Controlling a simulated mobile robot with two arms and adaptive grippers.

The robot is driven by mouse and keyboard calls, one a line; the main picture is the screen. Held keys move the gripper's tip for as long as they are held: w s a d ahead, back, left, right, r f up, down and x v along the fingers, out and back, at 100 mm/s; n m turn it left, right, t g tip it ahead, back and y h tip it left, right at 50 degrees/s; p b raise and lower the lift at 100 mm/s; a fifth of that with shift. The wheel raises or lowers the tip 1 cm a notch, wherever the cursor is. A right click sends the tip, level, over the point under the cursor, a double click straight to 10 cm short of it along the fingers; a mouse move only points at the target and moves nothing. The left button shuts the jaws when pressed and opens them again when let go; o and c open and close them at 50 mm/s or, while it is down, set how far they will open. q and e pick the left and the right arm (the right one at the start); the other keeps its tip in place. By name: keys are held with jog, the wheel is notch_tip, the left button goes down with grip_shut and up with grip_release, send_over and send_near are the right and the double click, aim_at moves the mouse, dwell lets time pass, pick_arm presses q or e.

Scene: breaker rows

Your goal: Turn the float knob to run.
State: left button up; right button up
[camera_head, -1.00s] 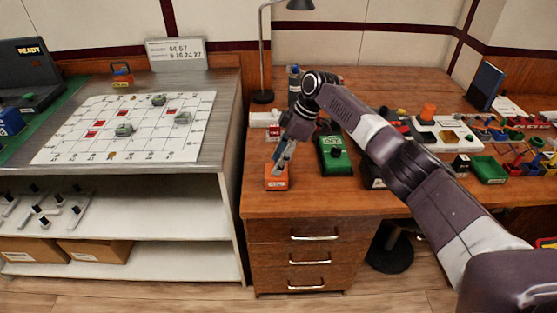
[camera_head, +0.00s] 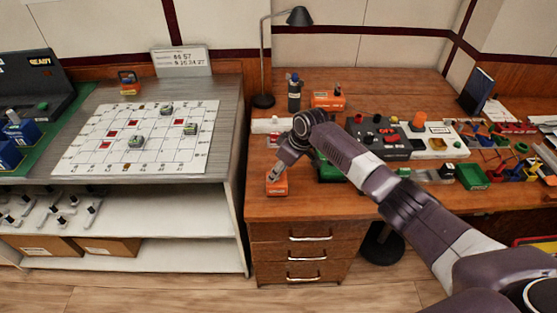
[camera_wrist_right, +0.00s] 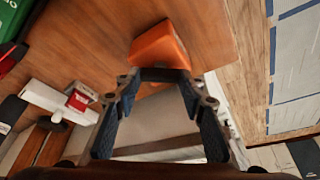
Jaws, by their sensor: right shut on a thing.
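A small orange box (camera_head: 277,187) with a pale label stands near the front left edge of the wooden desk. My right gripper (camera_head: 275,174) reaches down onto its top. In the right wrist view the orange box (camera_wrist_right: 160,44) lies at the fingertips of the right gripper (camera_wrist_right: 163,76). The fingers close in on a part at the box; the knob itself is hidden, so its setting cannot be read. A green box (camera_head: 330,172) is mostly behind my right arm. My left gripper is not in view.
Another orange box (camera_head: 328,100) and a dark bottle (camera_head: 294,94) stand behind my arm. A grey panel (camera_head: 385,138) and a green tray (camera_head: 472,176) are to the right. A white calendar board (camera_head: 135,135) lies on the grey bench at left.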

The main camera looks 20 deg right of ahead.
jog(key=m+p, duration=0.1)
jog(key=m+h+p, duration=0.1)
jog(key=m+p, duration=0.2)
jog(key=p, duration=0.1)
jog(key=shift+s+a+r+m+t+h, duration=0.15)
jog(key=shift+a+r+m+t+h, duration=0.1)
jog(key=shift+m+t+h, duration=0.05)
jog(key=m+h+p, duration=0.1)
jog(key=m, duration=0.1)
jog(key=shift+f+m+p, duration=0.15)
jog(key=shift+m+p, duration=0.15)
jog(key=shift+f+m+h+p, duration=0.1)
jog(key=shift+m+h+p, duration=0.45)
jog(key=shift+m, duration=0.85)
jog(key=o, duration=1.2)
jog(key=shift+c, duration=0.2)
